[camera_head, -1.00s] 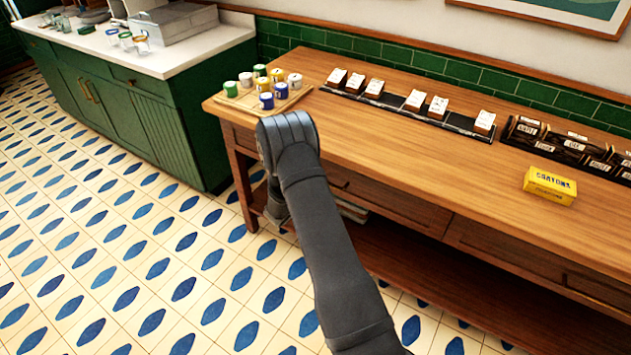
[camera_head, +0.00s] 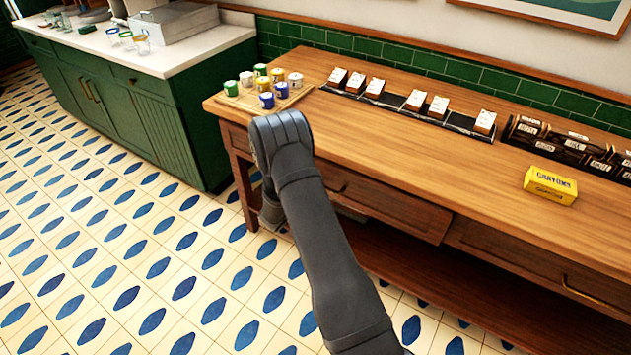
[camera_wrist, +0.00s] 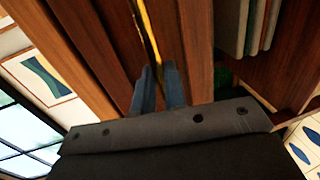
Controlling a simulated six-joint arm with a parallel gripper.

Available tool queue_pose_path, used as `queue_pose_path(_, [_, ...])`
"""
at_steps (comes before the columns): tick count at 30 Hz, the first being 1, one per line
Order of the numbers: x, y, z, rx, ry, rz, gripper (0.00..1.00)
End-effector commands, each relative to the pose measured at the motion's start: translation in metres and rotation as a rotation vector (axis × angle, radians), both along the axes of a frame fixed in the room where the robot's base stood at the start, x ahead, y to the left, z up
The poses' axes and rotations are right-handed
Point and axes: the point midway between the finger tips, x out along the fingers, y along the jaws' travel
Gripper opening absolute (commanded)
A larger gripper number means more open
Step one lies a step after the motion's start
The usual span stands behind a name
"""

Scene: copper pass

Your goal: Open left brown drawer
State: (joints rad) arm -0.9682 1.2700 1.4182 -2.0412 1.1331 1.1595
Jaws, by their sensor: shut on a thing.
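The left brown drawer (camera_head: 395,212) is in the front of the wooden table in the head view. Its front stands a little forward of the table's face, and its left part is hidden by my arm. In the wrist view, the drawer's brass handle (camera_wrist: 148,32) runs down between the two blue-grey fingers of my gripper (camera_wrist: 158,82). The fingers are shut on this handle, beside the brown wood of the drawer front. In the head view, my arm hides most of the grip.
The wooden table (camera_head: 400,150) carries a tray of small cups (camera_head: 263,90), several card holders (camera_head: 413,100) and a yellow crayon box (camera_head: 550,186). The right drawer (camera_head: 540,265) is closed. A green cabinet (camera_head: 120,110) stands at the left. The tiled floor (camera_head: 150,250) in front is clear.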

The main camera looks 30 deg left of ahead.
Motion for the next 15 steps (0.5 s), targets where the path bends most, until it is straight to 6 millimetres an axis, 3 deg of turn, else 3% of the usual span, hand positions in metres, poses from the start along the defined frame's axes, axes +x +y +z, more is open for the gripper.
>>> queue_pose_path(5, [-0.05,0.002,0.0,-0.002,0.001,0.006,0.0])
queue_pose_path(15, [-0.171,0.002,0.0,-0.002,-0.001,0.01,0.0])
